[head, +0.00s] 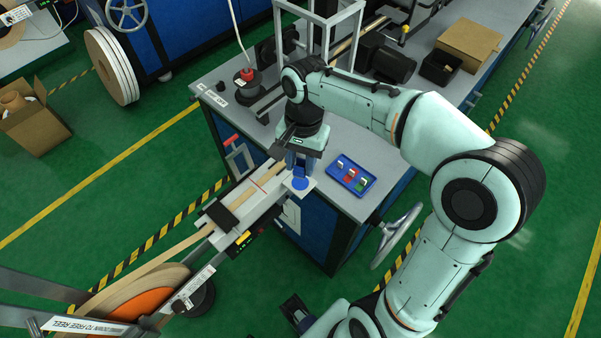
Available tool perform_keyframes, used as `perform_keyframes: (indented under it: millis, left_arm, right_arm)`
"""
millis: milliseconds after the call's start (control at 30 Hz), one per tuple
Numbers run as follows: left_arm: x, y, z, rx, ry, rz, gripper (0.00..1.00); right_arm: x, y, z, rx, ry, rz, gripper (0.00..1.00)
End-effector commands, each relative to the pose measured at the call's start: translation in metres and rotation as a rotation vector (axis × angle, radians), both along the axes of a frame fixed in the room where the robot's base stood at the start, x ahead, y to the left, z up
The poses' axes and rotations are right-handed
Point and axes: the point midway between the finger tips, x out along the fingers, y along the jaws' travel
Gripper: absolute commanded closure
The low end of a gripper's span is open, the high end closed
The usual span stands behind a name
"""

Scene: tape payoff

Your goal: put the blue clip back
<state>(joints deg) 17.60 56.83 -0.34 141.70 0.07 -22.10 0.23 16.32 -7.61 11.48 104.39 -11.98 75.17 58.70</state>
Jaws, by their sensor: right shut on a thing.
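My right gripper (298,166) points down over the near right end of the splice table (243,202). It is shut on the blue clip (300,183), whose blue lower part shows below the fingers, over a small white plate. The fingers hide the rest of the clip, and I cannot tell whether it touches the plate. A blue tray (341,185) with small white, red and green pieces lies on the grey cabinet top, just right of the gripper. My left gripper is not in view.
Tan tape (190,241) runs from a large reel (133,290) at the lower left onto the splice table. A handwheel (397,235) juts out below the tray.

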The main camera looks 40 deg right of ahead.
Motion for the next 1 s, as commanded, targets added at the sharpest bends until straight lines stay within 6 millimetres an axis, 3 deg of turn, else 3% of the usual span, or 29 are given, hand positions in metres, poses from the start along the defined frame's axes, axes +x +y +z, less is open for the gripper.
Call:
perform_keyframes:
  millis: [300, 767, 800, 833, 1000]
  left_arm:
    - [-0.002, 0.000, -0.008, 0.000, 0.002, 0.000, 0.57]
    - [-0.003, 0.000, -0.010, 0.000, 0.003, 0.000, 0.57]
    - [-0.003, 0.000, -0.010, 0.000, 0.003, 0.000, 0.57]
    - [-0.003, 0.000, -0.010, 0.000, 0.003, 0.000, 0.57]
    - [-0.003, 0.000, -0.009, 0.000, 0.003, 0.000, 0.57]
  right_arm:
    - [-0.001, 0.000, -0.041, 0.000, 0.002, 0.000, 0.98]
    - [0.000, 0.000, -0.049, 0.000, 0.000, 0.000, 0.98]
    - [0.000, 0.000, -0.048, 0.000, 0.000, 0.000, 0.51]
    - [0.000, 0.000, -0.047, 0.000, 0.000, 0.000, 0.42]
    - [0.000, 0.000, -0.047, 0.000, 0.000, 0.000, 0.39]
